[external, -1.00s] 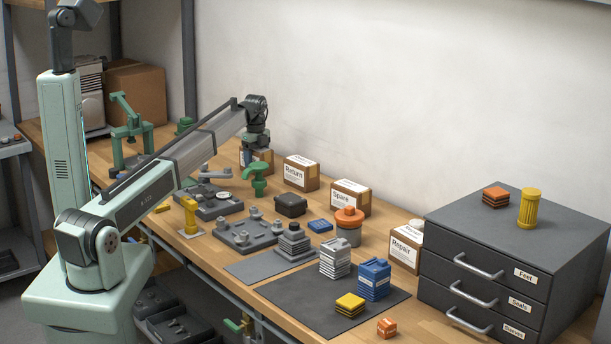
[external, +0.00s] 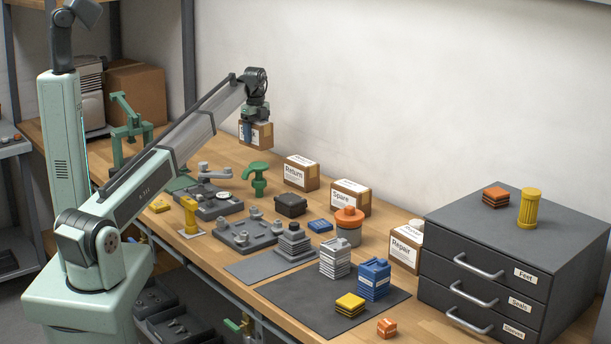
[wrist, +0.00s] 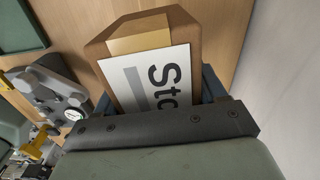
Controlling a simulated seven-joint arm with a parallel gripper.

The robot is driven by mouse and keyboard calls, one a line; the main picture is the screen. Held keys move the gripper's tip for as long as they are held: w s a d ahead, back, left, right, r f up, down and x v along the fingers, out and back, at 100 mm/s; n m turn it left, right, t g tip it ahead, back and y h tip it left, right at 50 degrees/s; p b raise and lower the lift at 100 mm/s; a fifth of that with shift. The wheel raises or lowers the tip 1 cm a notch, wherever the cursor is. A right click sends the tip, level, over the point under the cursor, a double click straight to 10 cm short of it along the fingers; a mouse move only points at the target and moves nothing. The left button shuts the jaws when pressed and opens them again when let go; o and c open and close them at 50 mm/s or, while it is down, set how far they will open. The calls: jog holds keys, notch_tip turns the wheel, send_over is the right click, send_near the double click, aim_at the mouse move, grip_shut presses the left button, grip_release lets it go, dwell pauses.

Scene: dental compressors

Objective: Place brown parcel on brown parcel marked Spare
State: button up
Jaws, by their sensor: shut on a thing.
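My gripper (external: 254,125) is shut on a brown parcel (external: 263,137) and holds it up above the back of the bench, near the wall. In the wrist view the held parcel (wrist: 196,29) shows a white label whose visible letters read "Sto"; the rest is hidden by my gripper (wrist: 160,118). The brown parcel marked Spare (external: 350,198) stands upright on the bench against the wall side, to the right of my gripper, with nothing on top.
A brown parcel marked Return (external: 301,173) stands between my gripper and the Spare parcel. A green valve-like part (external: 258,178) is in front of it. An orange-topped grey part (external: 348,225) stands close in front of the Spare parcel. A parcel marked Repair (external: 405,248) is farther right.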

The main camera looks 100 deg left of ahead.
jog(key=w+d+r+m, duration=0.1)
jog(key=w+d, duration=0.3)
jog(key=w, duration=0.3)
jog(key=w+d+r+m, duration=0.1)
jog(key=w+d, duration=0.4)
jog(key=w, duration=0.3)
jog(key=w+d+r+m, duration=0.1)
jog(key=w+d+r, duration=0.1)
jog(key=w+d, duration=0.2)
jog(key=shift+w+d, duration=0.15)
jog(key=shift+w, duration=1.6)
jog(key=w+d+r+m, duration=0.2)
jog(key=w+d+r, duration=0.1)
jog(key=w+d, duration=0.8)
notch_tip(320, 180, up, 2)
jog(key=n, duration=0.4)
send_over(351, 186)
jog(key=shift+a+f, duration=0.15)
jog(key=shift+f, duration=4.65)
jog(key=shift+f, duration=0.15)
jog(key=o, duration=1.2)
jog(key=shift+o, duration=0.2)
